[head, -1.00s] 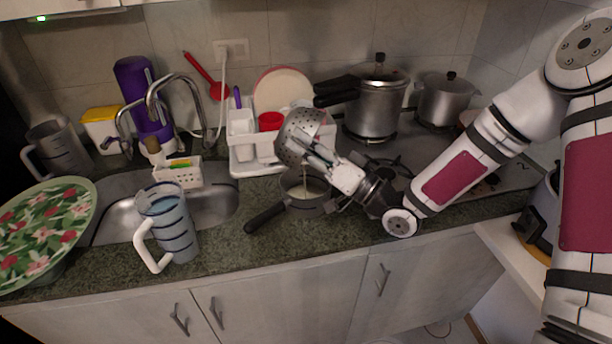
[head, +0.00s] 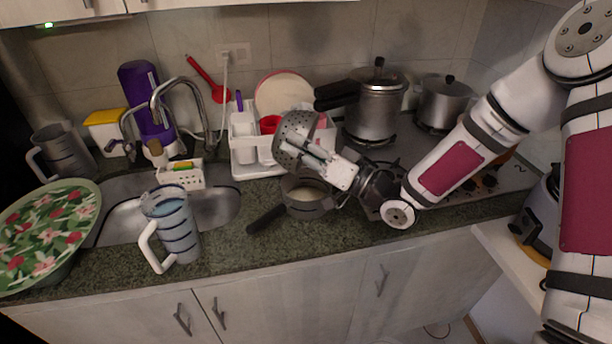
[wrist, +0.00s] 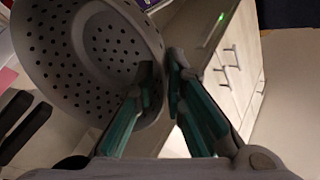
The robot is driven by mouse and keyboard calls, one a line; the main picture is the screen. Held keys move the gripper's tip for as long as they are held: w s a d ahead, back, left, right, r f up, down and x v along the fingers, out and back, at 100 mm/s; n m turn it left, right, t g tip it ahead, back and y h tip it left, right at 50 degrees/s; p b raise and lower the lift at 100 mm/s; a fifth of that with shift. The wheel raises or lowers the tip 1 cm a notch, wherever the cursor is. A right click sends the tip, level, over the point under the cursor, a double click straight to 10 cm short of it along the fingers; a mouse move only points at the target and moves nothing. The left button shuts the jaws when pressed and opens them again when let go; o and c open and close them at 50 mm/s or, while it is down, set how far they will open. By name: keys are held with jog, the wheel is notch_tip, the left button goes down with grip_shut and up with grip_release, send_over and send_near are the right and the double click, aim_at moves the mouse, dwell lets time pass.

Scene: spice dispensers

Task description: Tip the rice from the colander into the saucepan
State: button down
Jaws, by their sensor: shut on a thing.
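The grey metal colander (head: 292,138) is tipped on its side above the saucepan. My gripper (head: 318,158) is shut on its rim. In the wrist view the colander (wrist: 52,45) fills the upper left with its perforated inside showing, and no rice shows on the part in view. The gripper's fingers (wrist: 160,100) close on its wall there. The small saucepan (head: 304,208) stands on the counter below the colander, its dark handle pointing lower left. Pale contents, looking like rice, lie in it. My gripper hides part of its right side.
A jug (head: 172,228) stands by the sink (head: 112,222) at the left. A white dish rack (head: 245,172) stands behind the saucepan. A pressure cooker (head: 374,108) and a lidded pot (head: 441,102) are on the hob at the back right. The counter front is clear.

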aim_at(279, 142)
jog(key=shift+w+a+r+n+g+h+p, duration=0.1)
jog(key=shift+a+n+g+h+p, duration=0.15)
jog(key=shift+a+h, duration=0.3)
jog(key=shift+w+a+r+n+g+h+p, duration=0.15)
jog(key=shift+a+g+h+p, duration=0.1)
jog(key=shift+a+h, duration=0.25)
jog(key=shift+w+f, duration=0.15)
jog(key=shift+f, duration=0.15)
jog(key=shift+a+g+h, duration=0.3)
jog(key=shift+a+h, duration=0.05)
jog(key=shift+a, duration=0.05)
jog(key=shift+w+a+h, duration=0.1)
jog(key=shift+a+h, duration=0.3)
jog(key=shift+a, duration=0.2)
jog(key=w+a+f+n+g+h+b, duration=0.2)
jog(key=w+a+f+g+h, duration=0.15)
jog(key=a+f+h, duration=0.55)
jog(key=a+r+g+h+b, duration=0.2)
jog(key=a+r+h+b, duration=0.2)
jog(key=a+r+h, duration=0.2)
jog(key=shift+w+a+n, duration=0.35)
jog(key=shift+a+n, duration=0.05)
